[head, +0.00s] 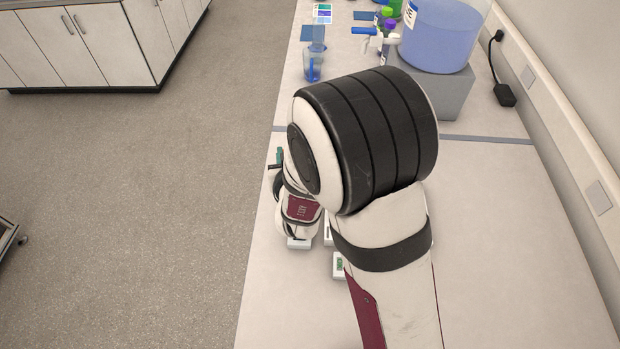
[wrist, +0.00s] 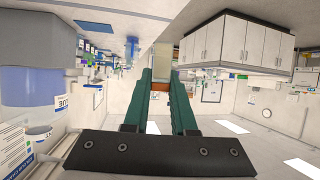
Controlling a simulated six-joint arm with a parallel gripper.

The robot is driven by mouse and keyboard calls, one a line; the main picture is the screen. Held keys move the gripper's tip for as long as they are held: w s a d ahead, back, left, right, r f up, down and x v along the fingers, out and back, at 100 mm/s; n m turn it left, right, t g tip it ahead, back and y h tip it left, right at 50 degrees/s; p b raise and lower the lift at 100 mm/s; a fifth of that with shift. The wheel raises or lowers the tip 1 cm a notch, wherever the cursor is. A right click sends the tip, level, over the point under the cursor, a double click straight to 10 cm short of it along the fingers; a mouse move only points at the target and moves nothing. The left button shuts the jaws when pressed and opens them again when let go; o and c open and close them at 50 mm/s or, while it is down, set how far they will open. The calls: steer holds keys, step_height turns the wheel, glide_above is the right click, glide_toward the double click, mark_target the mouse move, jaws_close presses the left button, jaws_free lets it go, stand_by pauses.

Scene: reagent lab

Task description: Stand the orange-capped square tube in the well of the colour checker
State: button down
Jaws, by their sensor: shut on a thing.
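My gripper (wrist: 160,84) has green fingers that are shut on the orange-capped square tube (wrist: 160,86) in the wrist view. An orange band shows between the fingertips, with a pale part past it. In the head view my arm hides most of the gripper, and only a bit of green (head: 279,156) shows at its left. A small white device with a green display (head: 338,265) stands on the bench, partly behind my arm; I cannot tell if it is the colour checker. No well shows.
A blue-filled beaker (head: 312,68) stands on the far bench. A large blue carboy (head: 436,35) with a tap sits on a grey block (head: 442,92).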

steer(key=w+r+n+g+y, duration=0.4)
steer(key=w+n+y, duration=0.2)
steer(key=n+y, duration=0.1)
steer(key=shift+s+d+f+n+g+y, duration=0.55)
steer(key=shift+s+d+f+n+g, duration=0.9)
steer(key=shift+s+d+f, duration=1.2)
steer(key=shift+s+d+f+n+g+y, duration=0.5)
steer(key=shift+s+d+f+n+g, duration=1.05)
steer(key=shift+d, duration=2.1)
steer(key=shift+s+d+f+n+g+y, duration=0.55)
steer(key=shift+s+d+f+n+g, duration=0.75)
steer(key=shift+s+d+f, duration=1.45)
steer(key=shift+w+d+r, duration=0.3)
steer(key=shift+d, duration=0.2)
